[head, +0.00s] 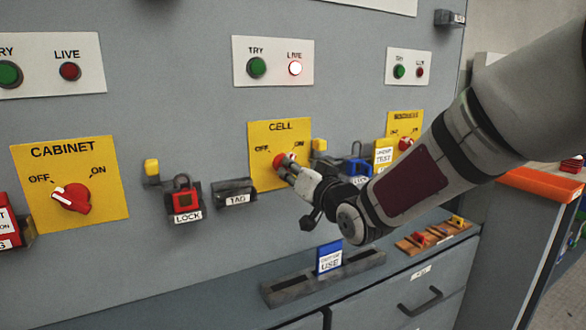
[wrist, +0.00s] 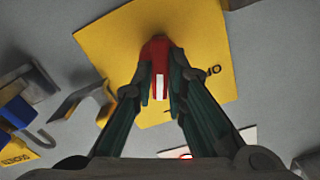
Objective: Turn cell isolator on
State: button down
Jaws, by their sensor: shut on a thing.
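The CELL isolator is a yellow plate (head: 266,181) on the grey panel, with OFF at upper left and ON at upper right. Its red knob (head: 281,160) sits mid-plate, partly covered by my gripper (head: 290,170). In the wrist view, the red knob (wrist: 158,52) with a white stripe lies between my two dark fingers (wrist: 160,88), which are shut on its sides. There the yellow plate (wrist: 105,38) looks upside down, and the stripe points toward the plate's lamp-side edge. I cannot tell its exact setting. The CELL LIVE lamp (head: 295,68) glows bright.
The CABINET isolator (head: 70,190) is at left. A red padlock (head: 187,198) and TAG holder (head: 236,194) hang left of the CELL plate. A blue padlock (head: 357,170) and another yellow isolator (head: 405,124) are close at right. A blue card (head: 329,257) stands on the ledge below.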

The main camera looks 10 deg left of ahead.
jog(key=shift+m+p, duration=0.7)
jog(key=shift+m, duration=1.4)
jog(key=c, duration=1.6)
grip_release()
jog(key=v, duration=1.2)
jog(key=shift+d+f, duration=0.1)
